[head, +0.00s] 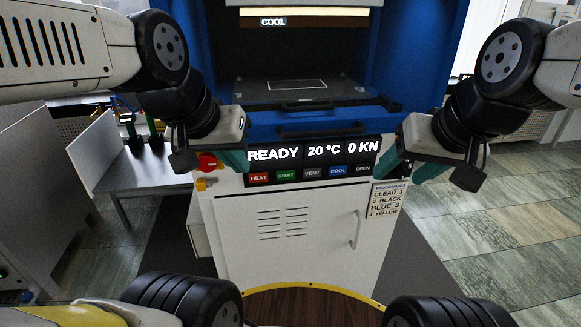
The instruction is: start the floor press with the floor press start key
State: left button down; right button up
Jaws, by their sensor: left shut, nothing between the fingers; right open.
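The floor press (290,225) stands straight ahead, with a blue frame over a white cabinet. Its display (313,151) reads READY, 20 °C, 0 KN. Below it is a row of keys; the green floor press start key (286,175) is second from the left, beside the red HEAT key (258,177). My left gripper (236,161) is shut and empty, with teal fingertips by the left end of the panel, up and left of the start key. My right gripper (402,168) is open and empty at the panel's right end, near the OPEN key.
A red knob (207,162) sits left of the panel, close to my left gripper. A placard (387,200) hangs at the right. The press chamber is open above, with a plate (296,85) inside. A side table (150,165) stands at the left.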

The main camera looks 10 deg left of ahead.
aim_at(288, 173)
jog(key=k+l+z, duration=0.55)
jog(key=k+l, duration=0.2)
jog(key=l, duration=0.2)
